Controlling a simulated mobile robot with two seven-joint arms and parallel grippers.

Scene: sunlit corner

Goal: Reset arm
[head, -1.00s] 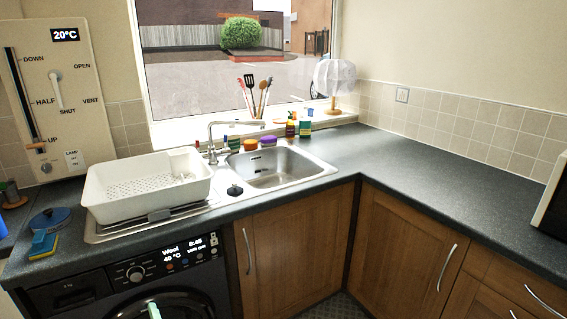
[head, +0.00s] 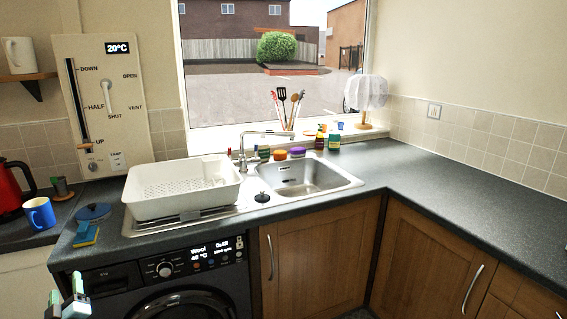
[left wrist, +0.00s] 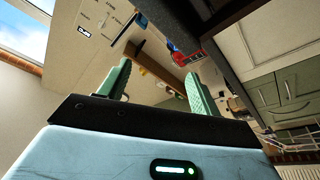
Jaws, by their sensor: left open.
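My left gripper (head: 70,300) shows at the lower left edge of the head view, in front of the counter and left of the washing machine. In the left wrist view my left gripper (left wrist: 157,82) has its two green fingers wide apart with nothing between them. That view is tilted, with the wall panel and a red kettle small in the distance. My right gripper is in neither view.
The washing machine (head: 160,275) and wooden cupboards stand under the dark counter (head: 440,175). A white dish rack (head: 182,187) sits beside the sink (head: 305,178). A blue mug (head: 40,214) and red kettle (head: 12,188) stand at the left. The right counter is clear.

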